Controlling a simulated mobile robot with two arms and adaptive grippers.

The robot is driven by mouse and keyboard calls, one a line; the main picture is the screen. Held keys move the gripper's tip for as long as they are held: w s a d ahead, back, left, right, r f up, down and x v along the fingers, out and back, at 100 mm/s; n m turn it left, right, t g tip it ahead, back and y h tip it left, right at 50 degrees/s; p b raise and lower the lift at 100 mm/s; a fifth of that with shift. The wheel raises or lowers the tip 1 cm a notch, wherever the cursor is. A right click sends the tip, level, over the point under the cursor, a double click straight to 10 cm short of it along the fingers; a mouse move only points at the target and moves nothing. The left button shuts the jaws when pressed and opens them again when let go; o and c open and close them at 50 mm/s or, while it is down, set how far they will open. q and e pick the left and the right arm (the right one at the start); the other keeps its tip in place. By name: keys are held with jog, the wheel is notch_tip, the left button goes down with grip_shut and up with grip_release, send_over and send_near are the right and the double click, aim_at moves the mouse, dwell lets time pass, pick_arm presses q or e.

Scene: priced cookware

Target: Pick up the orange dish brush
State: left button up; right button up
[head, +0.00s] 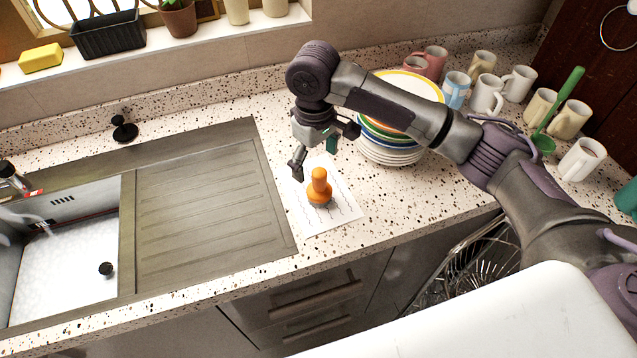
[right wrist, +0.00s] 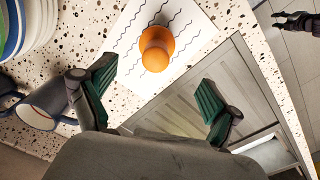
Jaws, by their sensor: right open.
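The orange dish brush (head: 319,187) stands upright on a white sheet with wavy lines (head: 341,211), on the speckled counter right of the sink's drainboard. In the right wrist view the brush (right wrist: 156,48) shows its round orange top, beyond my fingertips. My right gripper (head: 314,158) is open above and just behind the brush. Its green-padded fingers are spread wide in the right wrist view (right wrist: 155,97), with nothing between them. A dark gripper, apparently my left one (right wrist: 294,22), shows at the top right of the right wrist view; its opening is unclear.
A stack of plates (head: 390,153) stands close right of the brush, partly behind my right arm. The steel drainboard (head: 205,205) is empty. The sink (head: 66,262) is at the left.

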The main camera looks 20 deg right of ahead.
aim_at(316, 172)
notch_tip(316, 172, down, 4)
jog(key=shift+w+f, duration=0.1)
jog(key=shift+d+f+p, duration=0.1)
jog(key=shift+f+p, duration=0.3)
jog(key=shift+f, duration=0.05)
jog(key=f, duration=0.1)
jog(key=f+p, duration=0.1)
jog(key=f, duration=0.2)
jog(key=shift+s+d+f, duration=0.2)
jog(key=shift+d, duration=0.2)
jog(key=shift+f, duration=0.15)
pick_arm(q)
jog(key=shift+w+a+r, duration=0.1)
jog(key=shift+r, duration=0.55)
jog(key=shift+w+a+r, duration=0.1)
jog(key=shift+r, duration=0.5)
pick_arm(e)
jog(key=shift+c, duration=0.9)
pick_arm(q)
jog(key=shift+s, duration=0.25)
pick_arm(e)
jog(key=c, duration=1)
